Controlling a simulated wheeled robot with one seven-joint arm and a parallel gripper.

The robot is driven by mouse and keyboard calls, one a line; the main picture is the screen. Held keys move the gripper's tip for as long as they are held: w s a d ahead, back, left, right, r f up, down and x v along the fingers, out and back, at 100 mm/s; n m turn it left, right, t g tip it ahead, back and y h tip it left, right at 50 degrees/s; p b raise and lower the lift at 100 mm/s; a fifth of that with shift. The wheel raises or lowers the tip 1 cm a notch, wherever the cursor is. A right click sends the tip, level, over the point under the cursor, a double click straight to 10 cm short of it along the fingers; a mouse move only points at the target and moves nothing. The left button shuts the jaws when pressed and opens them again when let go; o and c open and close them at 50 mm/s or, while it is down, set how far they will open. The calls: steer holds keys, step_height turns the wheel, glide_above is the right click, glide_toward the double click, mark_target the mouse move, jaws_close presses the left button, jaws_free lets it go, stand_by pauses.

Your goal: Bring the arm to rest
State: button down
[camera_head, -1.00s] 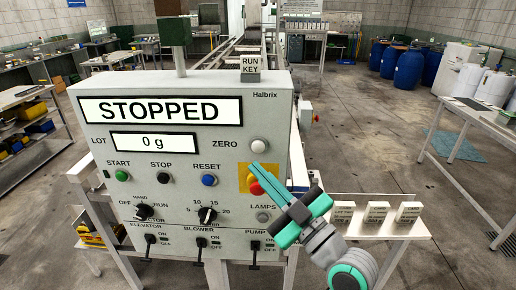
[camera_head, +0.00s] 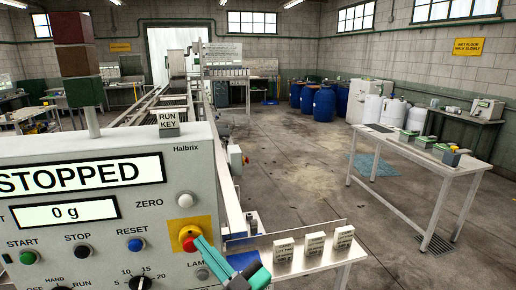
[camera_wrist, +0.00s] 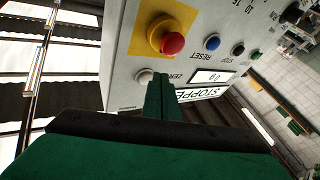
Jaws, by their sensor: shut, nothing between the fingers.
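My gripper (camera_head: 206,252) is at the lower middle of the head view, in front of the control panel (camera_head: 162,225). Its teal fingers are together and empty. In the head view the fingertips lie just below the red emergency stop button (camera_head: 188,239) on its yellow plate; I cannot tell whether they touch. In the wrist view the closed green fingers (camera_wrist: 160,82) point at the panel, near the white ZERO button (camera_wrist: 145,76), with the red button (camera_wrist: 172,43) above. The panel display reads STOPPED and 0 g.
A small shelf (camera_head: 335,258) with several labelled blocks juts out right of the panel. A white table (camera_head: 385,150) with green-topped items stands further right. Blue barrels (camera_head: 323,104) stand at the back.

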steer(key=s+d+f+m+t+h, duration=0.1)
steer(key=s+d+f+m+h, duration=0.25)
steer(key=f, duration=0.55)
steer(key=s+d+f+m+t+h, duration=0.1)
steer(key=s+d+f+m+h, duration=0.15)
steer(key=f+m+h, duration=0.4)
steer(key=s+d+f+m+t+h, duration=0.1)
steer(key=s+d+f+m+h, duration=0.15)
steer(key=f, duration=0.85)
steer(key=s+d+f+h, duration=0.1)
steer(key=s+f, duration=0.1)
steer(key=s, duration=0.7)
steer(key=s+d+f+g+h, duration=0.1)
steer(key=s+d+f, duration=0.1)
steer(key=s, duration=0.7)
steer(key=s+d+f+g+h, duration=0.1)
steer(key=s+f, duration=0.1)
steer(key=s, duration=0.7)
steer(key=shift+d, duration=0.25)
steer(key=shift+f, duration=0.1)
